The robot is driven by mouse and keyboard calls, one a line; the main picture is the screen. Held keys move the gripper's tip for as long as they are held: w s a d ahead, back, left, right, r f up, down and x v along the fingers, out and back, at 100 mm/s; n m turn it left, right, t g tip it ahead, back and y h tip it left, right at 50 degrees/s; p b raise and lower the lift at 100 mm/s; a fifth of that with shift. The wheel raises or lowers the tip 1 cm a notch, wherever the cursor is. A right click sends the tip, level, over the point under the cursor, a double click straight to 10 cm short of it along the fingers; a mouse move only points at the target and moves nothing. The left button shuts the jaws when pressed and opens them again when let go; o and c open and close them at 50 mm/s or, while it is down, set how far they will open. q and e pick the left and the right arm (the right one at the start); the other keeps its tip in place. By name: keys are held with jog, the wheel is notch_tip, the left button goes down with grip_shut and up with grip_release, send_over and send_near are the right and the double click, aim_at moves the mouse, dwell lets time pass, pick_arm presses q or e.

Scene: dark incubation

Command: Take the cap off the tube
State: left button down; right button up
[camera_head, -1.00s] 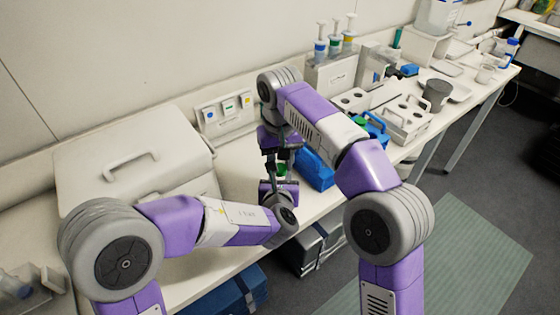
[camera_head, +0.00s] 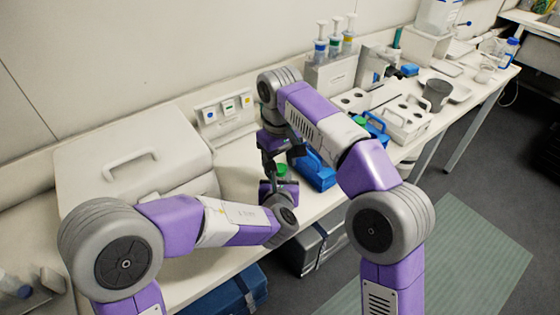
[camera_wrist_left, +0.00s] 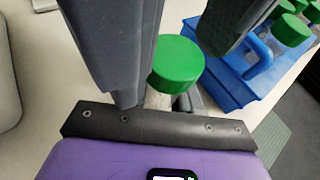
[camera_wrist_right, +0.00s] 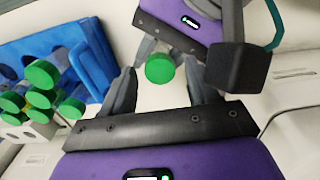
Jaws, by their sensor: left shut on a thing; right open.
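The tube (camera_wrist_left: 157,99) is pale and shows only in part below its green cap (camera_wrist_left: 177,61) in the left wrist view. The cap sits on top of the tube; the head view also shows it (camera_head: 281,170). My left gripper (camera_head: 279,179) is shut on the tube below the cap. My right gripper (camera_head: 281,158) is just above it, open. In the right wrist view, the cap (camera_wrist_right: 160,68) is between the right fingers (camera_wrist_right: 160,78), with a visible gap on each side. The lower tube is hidden by the left gripper.
A blue rack (camera_wrist_left: 224,82) stands close beside the grippers, with several other green-capped tubes (camera_wrist_right: 42,74) nearby. White racks (camera_head: 405,123) and a dark cup (camera_head: 436,94) are farther right. A large white lidded box (camera_head: 100,160) fills the bench's left side.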

jog(key=shift+r, duration=2.25)
jog(key=shift+c, duration=0.3)
jog(key=m, duration=0.1)
jog(key=r+m, duration=0.1)
jog(key=m, duration=0.2)
jog(key=shift+w+a+r, duration=0.1)
jog(key=shift+r, duration=0.15)
jog(key=m, duration=0.2)
jog(key=r+m, duration=0.1)
jog(key=m, duration=0.2)
jog(key=shift+r, duration=0.2)
jog(key=shift+d+f, duration=0.2)
jog(key=shift+f, duration=0.7)
jog(key=shift+a+f, duration=0.1)
jog(key=shift+f, duration=2.95)
grip_shut()
jog(key=n, duration=0.6)
jog(key=shift+n, duration=0.4)
